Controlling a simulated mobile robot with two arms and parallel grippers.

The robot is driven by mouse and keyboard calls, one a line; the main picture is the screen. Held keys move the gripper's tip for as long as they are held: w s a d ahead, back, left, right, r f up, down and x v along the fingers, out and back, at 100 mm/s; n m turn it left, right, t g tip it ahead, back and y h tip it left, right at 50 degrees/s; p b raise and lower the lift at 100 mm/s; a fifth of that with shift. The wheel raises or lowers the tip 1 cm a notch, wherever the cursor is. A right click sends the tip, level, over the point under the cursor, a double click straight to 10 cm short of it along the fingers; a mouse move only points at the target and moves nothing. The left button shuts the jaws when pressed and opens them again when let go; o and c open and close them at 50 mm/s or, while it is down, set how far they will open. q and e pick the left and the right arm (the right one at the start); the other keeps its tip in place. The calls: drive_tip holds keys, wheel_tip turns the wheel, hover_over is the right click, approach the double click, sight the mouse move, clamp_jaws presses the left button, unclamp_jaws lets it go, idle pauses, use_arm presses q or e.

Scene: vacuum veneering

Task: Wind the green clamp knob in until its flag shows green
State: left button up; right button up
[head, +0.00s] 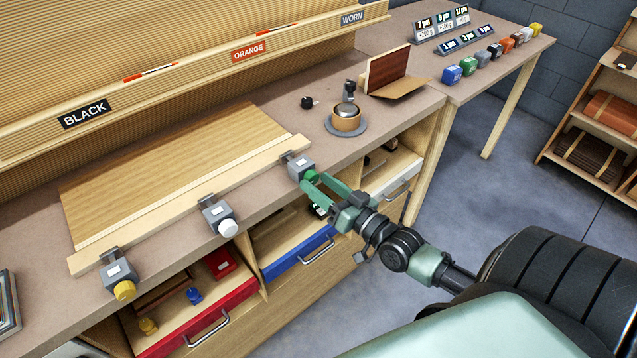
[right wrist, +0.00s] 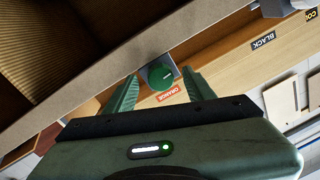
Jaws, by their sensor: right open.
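The green clamp knob (head: 312,176) sits on the front of a grey clamp block (head: 300,164) at the right end of a wooden bar on the bench edge. In the right wrist view the round green knob (right wrist: 162,78) shows face-on, between the two fingertips. My right gripper (head: 315,182) is open, with one finger on either side of the knob; a gap shows beside it, and I cannot tell any contact. A small white patch shows on the clamp block; no flag colour can be made out. My left gripper is not in view.
A white clamp knob (head: 228,228) and a yellow clamp knob (head: 124,290) sit further left along the bar (head: 190,205). Below are an open red drawer (head: 210,321) and a blue drawer (head: 301,256). A round brass-coloured pot (head: 346,119) stands on the bench behind the clamp.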

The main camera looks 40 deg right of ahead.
drive_tip(key=s+d, duration=0.1)
drive_tip(key=s, duration=0.6)
drive_tip(key=shift+b, duration=0.45)
drive_tip(key=w+n+p, duration=0.1)
drive_tip(key=w, duration=0.1)
drive_tip(key=w+a+n+h+p, duration=0.1)
drive_tip(key=w, duration=0.2)
drive_tip(key=w+n+p, duration=0.1)
drive_tip(key=w, duration=0.1)
drive_tip(key=shift+w+a, duration=0.15)
drive_tip(key=shift+w, duration=0.2)
idle(0.4)
